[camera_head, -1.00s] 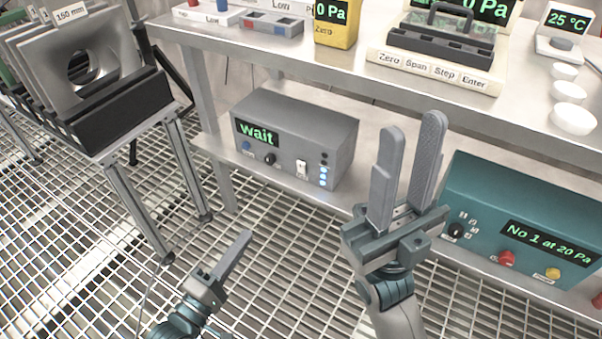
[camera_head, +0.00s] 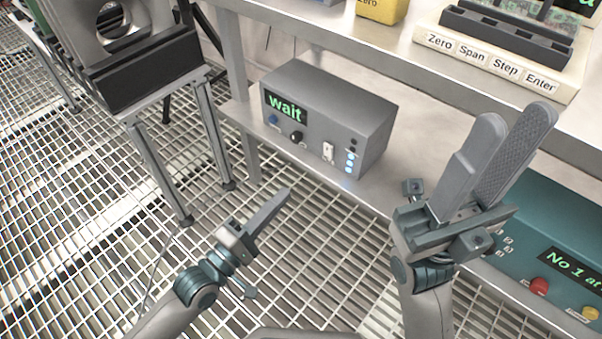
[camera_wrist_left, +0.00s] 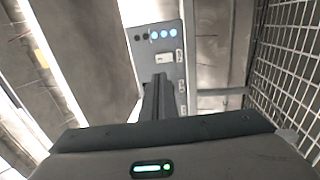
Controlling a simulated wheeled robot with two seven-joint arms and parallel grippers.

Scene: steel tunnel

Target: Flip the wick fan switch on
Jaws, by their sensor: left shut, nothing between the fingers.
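A grey box (camera_head: 335,105) with a green "wait" display stands on the lower shelf. Its front has a white rocker switch (camera_head: 328,152), a blue knob, a black knob and a column of lights, three lit blue. I cannot read the switch's label. In the left wrist view the switch (camera_wrist_left: 165,58) is just beyond my fingertips. My left gripper (camera_head: 284,194) is shut and empty, below and in front of the box, apart from it and pointing up toward the panel. My right gripper (camera_head: 518,112) is open and empty, to the right of the box.
A teal box (camera_head: 570,215) with red and yellow buttons stands at the right on the lower shelf (camera_head: 375,195). The upper bench (camera_head: 400,55) overhangs behind. A black rack on a metal stand (camera_head: 150,80) is at the left. Open grating floor lies in front.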

